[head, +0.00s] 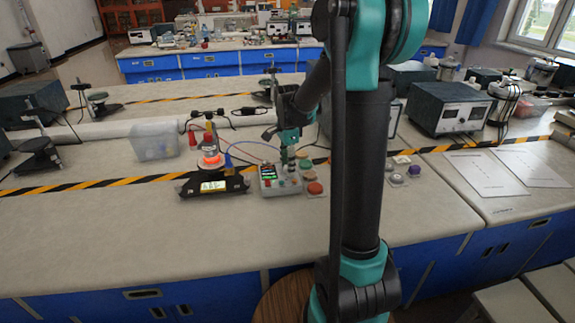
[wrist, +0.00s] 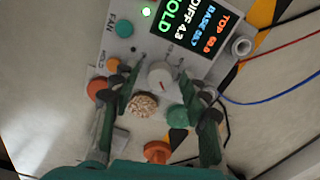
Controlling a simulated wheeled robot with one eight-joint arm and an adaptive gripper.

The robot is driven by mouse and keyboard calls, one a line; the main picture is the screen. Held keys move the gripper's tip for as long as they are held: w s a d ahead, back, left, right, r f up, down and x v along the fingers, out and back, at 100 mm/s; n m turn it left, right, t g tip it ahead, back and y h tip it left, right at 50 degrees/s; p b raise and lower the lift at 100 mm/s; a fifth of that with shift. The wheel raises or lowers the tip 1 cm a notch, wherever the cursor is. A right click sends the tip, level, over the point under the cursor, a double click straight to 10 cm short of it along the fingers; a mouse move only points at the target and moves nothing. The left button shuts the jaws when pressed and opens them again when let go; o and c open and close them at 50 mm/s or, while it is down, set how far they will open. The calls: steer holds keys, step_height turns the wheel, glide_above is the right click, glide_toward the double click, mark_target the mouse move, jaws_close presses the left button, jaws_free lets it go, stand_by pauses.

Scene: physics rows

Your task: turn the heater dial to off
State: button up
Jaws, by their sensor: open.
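The control box (head: 281,184) stands on the bench right of the heater unit. In the wrist view its panel (wrist: 190,68) has a lit display (wrist: 190,28) reading HOLD and DIFF 4.3, and a green FAN button (wrist: 124,28). A round whitish dial (wrist: 160,76) with a dark reddish pointer mark sits below the display. My gripper (head: 289,158) is over the box, pointing down. In the wrist view my gripper (wrist: 162,88) is open, with a finger on each side of the dial; contact cannot be told. The dial's lettering is too small or covered to read.
The heater unit (head: 212,186) has a glowing orange disc (head: 211,160) and a blue wire toward the box. Several coloured knobs, including a red one (head: 315,188), lie close by. A clear bin (head: 155,140) stands left. The front bench is clear.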

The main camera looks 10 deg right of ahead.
steer(key=shift+c, duration=0.4)
jaws_close()
